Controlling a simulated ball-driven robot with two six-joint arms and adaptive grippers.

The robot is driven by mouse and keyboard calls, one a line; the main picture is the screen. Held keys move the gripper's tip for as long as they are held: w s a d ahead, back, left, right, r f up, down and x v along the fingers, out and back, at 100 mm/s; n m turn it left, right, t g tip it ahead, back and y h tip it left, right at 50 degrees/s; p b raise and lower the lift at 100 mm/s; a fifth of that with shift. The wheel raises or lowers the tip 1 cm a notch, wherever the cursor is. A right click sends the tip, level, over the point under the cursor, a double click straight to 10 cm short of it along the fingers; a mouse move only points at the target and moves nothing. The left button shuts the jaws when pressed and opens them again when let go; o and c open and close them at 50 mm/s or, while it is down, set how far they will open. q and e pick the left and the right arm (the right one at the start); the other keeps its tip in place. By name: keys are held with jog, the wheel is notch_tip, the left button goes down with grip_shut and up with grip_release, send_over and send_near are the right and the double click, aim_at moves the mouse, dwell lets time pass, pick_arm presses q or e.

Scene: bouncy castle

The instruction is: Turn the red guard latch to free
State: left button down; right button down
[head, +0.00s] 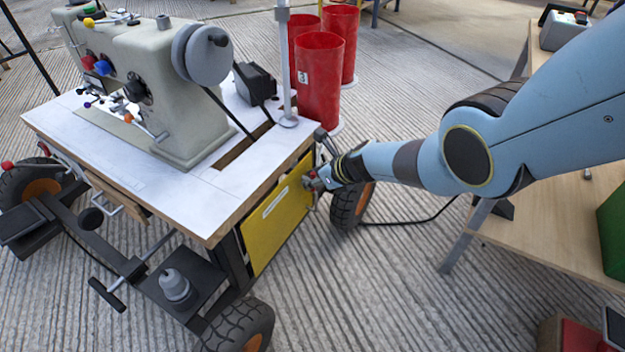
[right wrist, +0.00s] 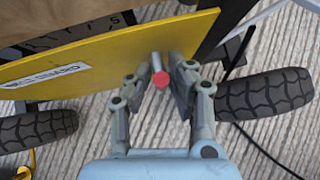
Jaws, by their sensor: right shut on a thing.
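The red guard latch (right wrist: 160,80) is a short pin with a red round end, sticking out of the yellow guard panel (head: 272,222) on the side of the sewing machine table. In the right wrist view the panel (right wrist: 105,62) carries a white label reading "GUARD". My right gripper (head: 313,182) reaches the panel from the right, near its far upper corner. In the right wrist view its fingers (right wrist: 162,84) stand on both sides of the latch and are shut on it. In the head view the fingers mostly hide the latch. My left gripper is not in view.
A sewing machine (head: 165,85) stands on the wheeled table above the panel. A black tyre (head: 350,205) sits just beside my right gripper, with a black cable on the floor. Red bins (head: 320,80) stand behind. A wooden bench (head: 545,225) is at the right.

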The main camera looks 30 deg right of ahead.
jog(key=shift+w+d+r, duration=0.25)
jog(key=shift+d, duration=0.1)
jog(key=c, duration=1.3)
grip_release()
jog(key=shift+s+a+f, duration=0.1)
jog(key=shift+a+f, duration=0.05)
jog(key=shift+s, duration=0.1)
jog(key=shift+s, duration=0.1)
jog(key=v, duration=1.1)
jog(key=shift+s+r, duration=0.15)
jog(key=shift+r, duration=0.2)
